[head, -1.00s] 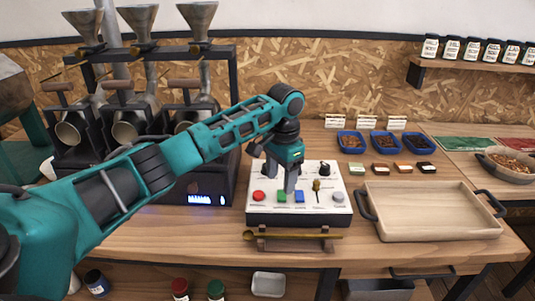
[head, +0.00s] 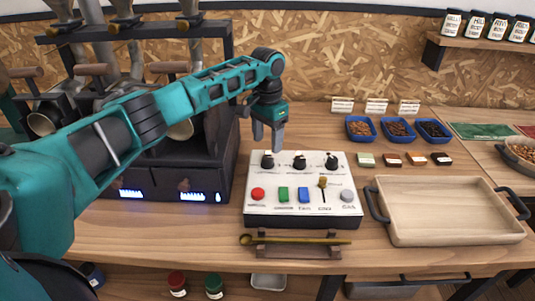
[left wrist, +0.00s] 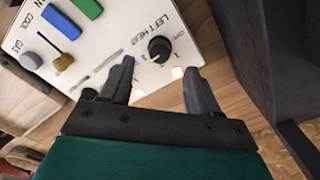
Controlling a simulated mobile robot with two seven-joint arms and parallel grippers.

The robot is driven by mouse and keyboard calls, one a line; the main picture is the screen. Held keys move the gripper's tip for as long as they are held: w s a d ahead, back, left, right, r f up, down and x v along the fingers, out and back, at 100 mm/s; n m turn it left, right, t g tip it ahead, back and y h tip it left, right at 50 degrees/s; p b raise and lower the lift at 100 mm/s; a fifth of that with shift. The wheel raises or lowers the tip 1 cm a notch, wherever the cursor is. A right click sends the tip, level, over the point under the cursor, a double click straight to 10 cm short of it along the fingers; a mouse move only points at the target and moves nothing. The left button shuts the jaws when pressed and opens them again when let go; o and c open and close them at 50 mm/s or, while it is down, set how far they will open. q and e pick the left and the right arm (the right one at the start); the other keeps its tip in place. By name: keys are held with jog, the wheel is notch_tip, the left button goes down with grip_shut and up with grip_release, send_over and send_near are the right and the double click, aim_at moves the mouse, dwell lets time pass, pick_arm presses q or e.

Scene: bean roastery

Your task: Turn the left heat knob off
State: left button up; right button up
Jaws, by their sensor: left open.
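The white control panel (head: 290,211) stands on the wooden counter. Its left heat knob (head: 267,161) is black and round, at the back left of the panel. In the left wrist view the left heat knob (left wrist: 159,48) shows beside the printed words "LEFT HEA…", "OFF" and "1"; I cannot tell its exact setting. My left gripper (head: 267,146) is open, pointing down just above and behind that knob. In the left wrist view my left gripper (left wrist: 160,68) has its fingers apart, with the knob showing between and just past the tips. I see no contact. My right gripper is not in view.
The panel also has a middle knob (head: 299,162), a right knob (head: 332,163), a red button (head: 258,194), green and blue switches and a brass-tipped lever (head: 323,183). The dark roaster (head: 205,165) stands close on the left. A wooden tray (head: 453,237) lies to the right.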

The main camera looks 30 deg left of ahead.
aim_at(267, 157)
pick_arm(q)
notch_tip(267, 157, down, 6)
jog(key=shift+r, duration=0.25)
jog(key=shift+c, duration=0.3)
jog(key=c, duration=1)
jog(key=shift+o, duration=0.2)
